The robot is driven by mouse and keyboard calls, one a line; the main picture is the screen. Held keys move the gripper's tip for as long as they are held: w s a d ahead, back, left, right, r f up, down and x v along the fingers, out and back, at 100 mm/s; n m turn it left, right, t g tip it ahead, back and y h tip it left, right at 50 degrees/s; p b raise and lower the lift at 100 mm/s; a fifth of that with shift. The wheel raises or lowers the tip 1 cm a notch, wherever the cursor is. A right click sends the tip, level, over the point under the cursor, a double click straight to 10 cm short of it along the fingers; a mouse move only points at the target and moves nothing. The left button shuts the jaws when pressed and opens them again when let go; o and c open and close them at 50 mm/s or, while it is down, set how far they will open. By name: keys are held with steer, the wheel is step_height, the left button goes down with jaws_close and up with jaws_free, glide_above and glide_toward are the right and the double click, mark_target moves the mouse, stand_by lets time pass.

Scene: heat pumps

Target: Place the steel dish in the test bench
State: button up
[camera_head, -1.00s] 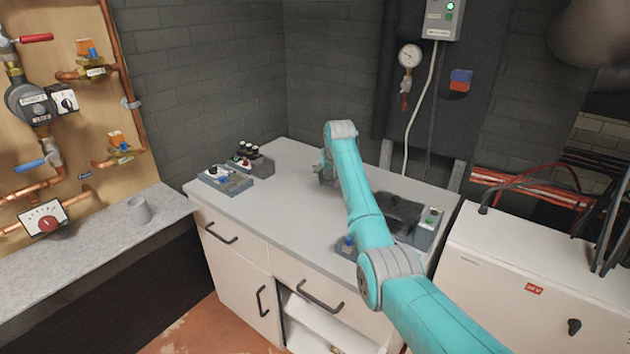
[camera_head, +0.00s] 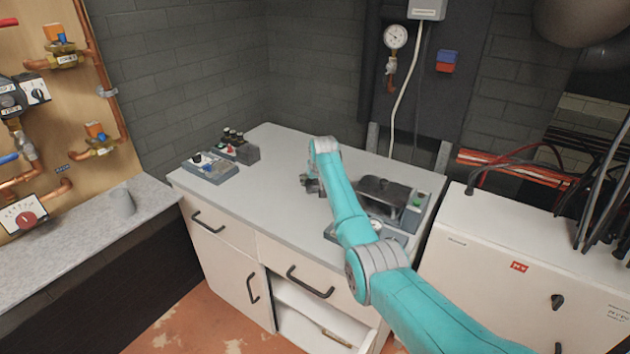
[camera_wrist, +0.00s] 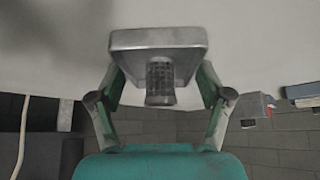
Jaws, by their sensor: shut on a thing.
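My gripper (camera_head: 312,184) hangs over the middle of the worktop, left of the test bench. In the wrist view it is shut on the steel dish (camera_wrist: 158,39), a shallow grey metal piece. A dark ribbed part shows between the fingers, under the dish. In the head view I cannot make out the dish clearly. The likely test bench (camera_head: 388,190) is a grey unit on the right of the worktop, with a dark raised plate, a green button and a round gauge (camera_head: 377,225). My arm hides part of its front left.
The white worktop (camera_head: 250,190) is clear between the bench and the grey control boxes (camera_head: 212,167) at its back left. A wall gauge (camera_head: 395,37) hangs behind. A white cabinet (camera_head: 520,260) stands to the right. A grey cup (camera_head: 122,201) stands on the left counter.

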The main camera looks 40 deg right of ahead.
steer(key=o, duration=1.3)
steer(key=shift+c, duration=0.2)
